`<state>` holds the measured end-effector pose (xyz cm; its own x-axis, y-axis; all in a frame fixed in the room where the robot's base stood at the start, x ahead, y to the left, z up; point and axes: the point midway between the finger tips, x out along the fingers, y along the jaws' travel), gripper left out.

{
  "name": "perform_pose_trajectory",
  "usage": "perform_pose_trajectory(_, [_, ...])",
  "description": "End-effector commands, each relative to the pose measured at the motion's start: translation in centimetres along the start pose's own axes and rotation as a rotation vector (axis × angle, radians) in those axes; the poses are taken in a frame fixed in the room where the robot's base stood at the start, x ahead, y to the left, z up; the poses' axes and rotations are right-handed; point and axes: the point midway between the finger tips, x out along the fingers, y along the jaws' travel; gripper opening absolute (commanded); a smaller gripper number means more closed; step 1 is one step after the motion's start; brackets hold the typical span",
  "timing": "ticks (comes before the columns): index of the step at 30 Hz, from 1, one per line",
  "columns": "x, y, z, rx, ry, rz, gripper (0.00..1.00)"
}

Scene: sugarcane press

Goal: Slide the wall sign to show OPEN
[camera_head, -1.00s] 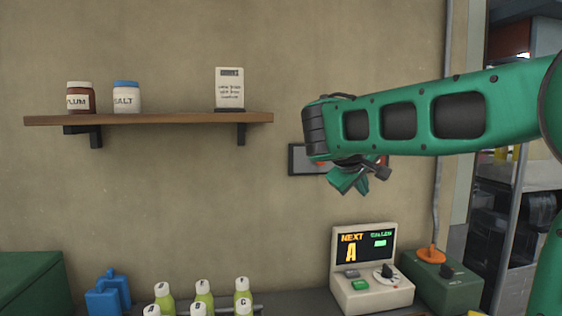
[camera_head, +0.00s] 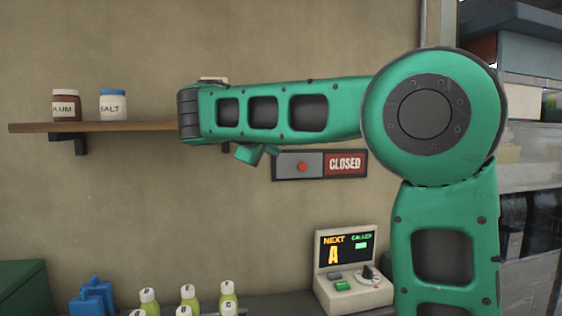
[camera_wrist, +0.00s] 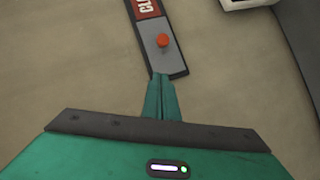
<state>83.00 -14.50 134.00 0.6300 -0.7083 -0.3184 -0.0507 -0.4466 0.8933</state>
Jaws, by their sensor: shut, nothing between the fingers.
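The wall sign (camera_head: 344,164) is a dark frame on the wall under the right end of the shelf. Its right part shows a red panel reading CLOSED. Its left part is a grey sliding plate (camera_head: 288,165) with a red-orange knob. In the wrist view the knob (camera_wrist: 163,40) stands on the grey plate, with part of the red panel above it. My gripper (camera_head: 262,153) is shut and empty at the sign's left end. In the wrist view my gripper's fingertips (camera_wrist: 160,77) are close to the frame's end, short of the knob; contact cannot be told.
A wooden shelf (camera_head: 110,127) with a plum jar (camera_head: 66,106) and a salt jar (camera_head: 113,105) is at left, partly behind my arm. Below are a NEXT display machine (camera_head: 352,277), several green bottles (camera_head: 188,296) and a blue object (camera_head: 92,296).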

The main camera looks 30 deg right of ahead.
Motion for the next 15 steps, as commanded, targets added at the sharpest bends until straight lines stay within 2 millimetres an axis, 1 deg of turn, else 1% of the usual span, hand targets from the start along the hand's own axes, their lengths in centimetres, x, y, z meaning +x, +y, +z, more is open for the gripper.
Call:
perform_pose_trajectory(5, [2.7,0.0,0.2,-0.001,-0.006,0.0,0.0])
perform_pose_trajectory(15, [9.1,0.1,0.2,0.001,-0.006,0.001,0.0])
